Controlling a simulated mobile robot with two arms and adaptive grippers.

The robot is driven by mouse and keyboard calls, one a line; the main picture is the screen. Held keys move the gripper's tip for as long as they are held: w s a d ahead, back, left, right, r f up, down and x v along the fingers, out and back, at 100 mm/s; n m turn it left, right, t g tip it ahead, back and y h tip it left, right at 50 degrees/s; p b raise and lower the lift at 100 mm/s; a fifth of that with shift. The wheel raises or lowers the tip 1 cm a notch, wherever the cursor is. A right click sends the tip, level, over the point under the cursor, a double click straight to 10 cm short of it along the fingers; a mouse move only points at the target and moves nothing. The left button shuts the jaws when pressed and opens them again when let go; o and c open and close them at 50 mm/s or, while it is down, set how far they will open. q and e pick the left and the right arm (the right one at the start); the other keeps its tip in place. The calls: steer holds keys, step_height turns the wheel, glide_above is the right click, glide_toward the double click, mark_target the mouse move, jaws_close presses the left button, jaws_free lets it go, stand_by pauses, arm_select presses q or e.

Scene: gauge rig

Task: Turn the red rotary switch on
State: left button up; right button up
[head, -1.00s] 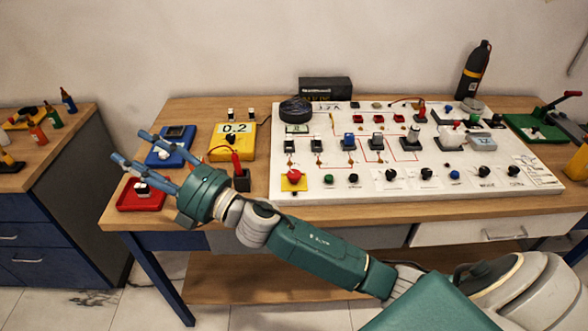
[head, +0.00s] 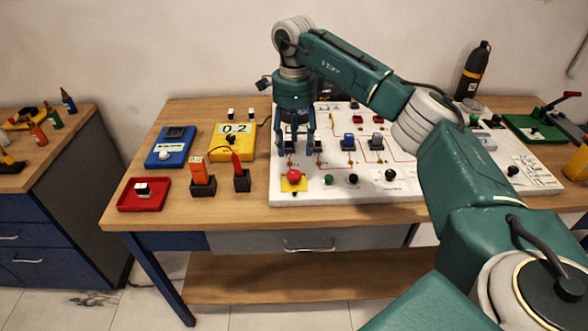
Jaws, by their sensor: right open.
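My right gripper (head: 296,150) points down over the left part of the white panel (head: 545,186), its two dark fingers apart and empty. A round red knob (head: 293,174) on a yellow square plate sits at the panel's front left corner. It is just below the fingertips in the picture; I cannot tell if they touch anything. A red tray-like box (head: 126,204) with a small black-and-white part (head: 142,189) stands at the table's left front. I cannot tell for sure which red thing is the rotary switch. My right arm hides much of the panel's back and right.
A blue device (head: 163,158), a yellow meter (head: 222,152) reading 0.2 and an orange tool (head: 200,172) in a black holder stand left of the panel. A black bottle (head: 473,72) stands at the back right. The table's front strip is clear.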

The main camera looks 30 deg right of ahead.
mark_target(294, 174)
step_height(294, 174, down, 10)
steer(key=shift+r+p, duration=0.1)
steer(key=shift+p, duration=1)
steer(key=shift+a, duration=0.1)
steer(key=c, duration=1.1)
